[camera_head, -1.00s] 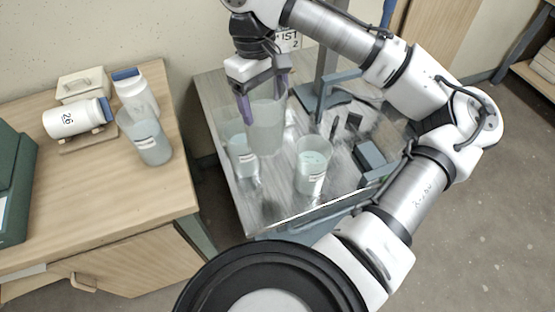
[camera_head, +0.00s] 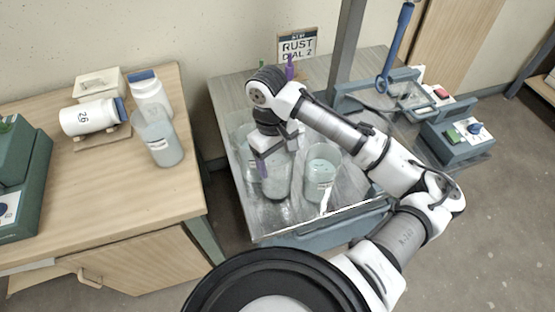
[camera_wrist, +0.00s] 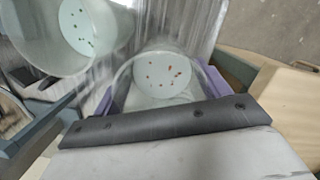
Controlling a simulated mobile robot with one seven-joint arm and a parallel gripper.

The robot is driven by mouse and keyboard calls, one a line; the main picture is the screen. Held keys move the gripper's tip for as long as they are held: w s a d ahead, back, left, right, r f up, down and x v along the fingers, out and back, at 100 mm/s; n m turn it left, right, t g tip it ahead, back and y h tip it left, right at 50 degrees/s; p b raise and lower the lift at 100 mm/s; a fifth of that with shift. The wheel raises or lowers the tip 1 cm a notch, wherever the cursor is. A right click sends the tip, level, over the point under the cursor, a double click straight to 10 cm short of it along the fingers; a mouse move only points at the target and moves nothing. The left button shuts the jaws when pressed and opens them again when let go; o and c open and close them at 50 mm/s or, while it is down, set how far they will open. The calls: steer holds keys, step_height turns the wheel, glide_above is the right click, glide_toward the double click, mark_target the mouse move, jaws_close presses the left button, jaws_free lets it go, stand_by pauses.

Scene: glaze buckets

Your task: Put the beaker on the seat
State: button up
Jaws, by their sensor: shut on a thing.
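My gripper (camera_head: 270,160) has purple fingers and is shut on a clear beaker (camera_head: 277,182) over the front part of the metal-topped table. In the wrist view, the held beaker (camera_wrist: 162,76) sits between the fingers, with a pale, red-speckled bottom. I cannot tell whether it touches the table. A second beaker (camera_head: 323,172) with pale contents and a label stands just to its right. A third beaker (camera_head: 242,148) is behind it to the left, partly hidden by my arm. A blue-grey frame (camera_head: 350,88) stands at the back; I cannot tell whether it is the seat.
A wooden table (camera_head: 60,215) at left carries another beaker (camera_head: 160,142), white bottles (camera_head: 92,117) and a green case (camera_head: 20,190). A control box (camera_head: 458,138) with coloured knobs is at right. A sign (camera_head: 297,45) reading "RUST DIAL 2" stands at the back. Neighbouring beakers crowd my gripper.

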steer(key=shift+f, duration=0.8)
steer(key=o, duration=2.1)
steer(key=shift+c, duration=0.2)
step_height(320, 180, up, 12)
steer(key=w+a+b, duration=0.1)
steer(key=shift+w, duration=0.15)
steer(key=shift+a, duration=0.1)
